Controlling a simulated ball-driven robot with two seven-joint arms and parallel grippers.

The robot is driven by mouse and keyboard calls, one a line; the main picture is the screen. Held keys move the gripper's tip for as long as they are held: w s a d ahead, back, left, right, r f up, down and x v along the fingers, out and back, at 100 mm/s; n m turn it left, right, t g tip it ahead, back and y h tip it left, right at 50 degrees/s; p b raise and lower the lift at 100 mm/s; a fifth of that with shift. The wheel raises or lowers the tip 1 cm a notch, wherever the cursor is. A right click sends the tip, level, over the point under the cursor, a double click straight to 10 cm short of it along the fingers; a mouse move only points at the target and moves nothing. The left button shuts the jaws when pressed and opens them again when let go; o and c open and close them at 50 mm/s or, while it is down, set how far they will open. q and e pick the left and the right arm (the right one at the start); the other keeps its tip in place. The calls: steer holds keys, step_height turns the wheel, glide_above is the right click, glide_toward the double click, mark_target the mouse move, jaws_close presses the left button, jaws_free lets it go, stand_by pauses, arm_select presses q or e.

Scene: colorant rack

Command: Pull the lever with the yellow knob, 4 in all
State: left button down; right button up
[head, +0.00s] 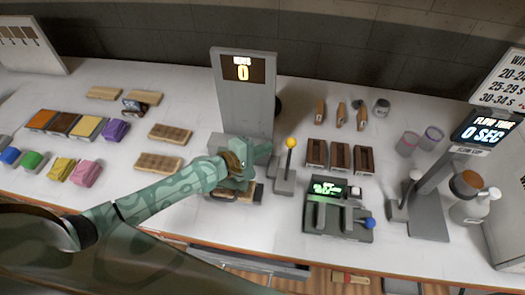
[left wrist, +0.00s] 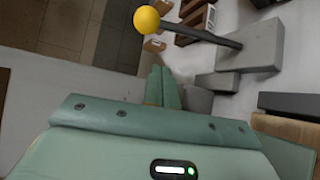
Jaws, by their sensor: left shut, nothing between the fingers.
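The lever with the yellow knob (head: 291,143) stands upright on a grey base (head: 284,181), right of a tall grey panel (head: 243,110) whose display reads 0. The yellow knob (left wrist: 146,19) also shows at the top of the left wrist view, on a dark rod (left wrist: 200,35) from a grey block (left wrist: 249,46). My left gripper (head: 262,150) is shut and empty, just left of the lever and apart from it. Its closed fingers (left wrist: 163,88) show in the left wrist view, below the knob. My right gripper is not in view.
A dark machine (head: 338,222) with a green display and blue-knobbed lever (head: 370,223) stands to the right. Dark wooden blocks (head: 340,157) lie behind it. A stand with a "0 SEC" display (head: 487,133) is farther right. Colored packs (head: 86,172) and wooden trays (head: 170,132) lie left.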

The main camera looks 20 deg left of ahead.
mark_target(289, 158)
arm_select(q)
steer(key=d, duration=0.1)
steer(key=w+d+p, duration=0.1)
steer(key=d, duration=0.1)
steer(key=w+d, duration=0.1)
steer(key=shift+w+d+f, duration=0.15)
steer(key=shift+d, duration=0.15)
steer(key=shift+p, duration=0.3)
steer(key=shift+d+f, duration=0.1)
steer(key=shift+s, duration=0.2)
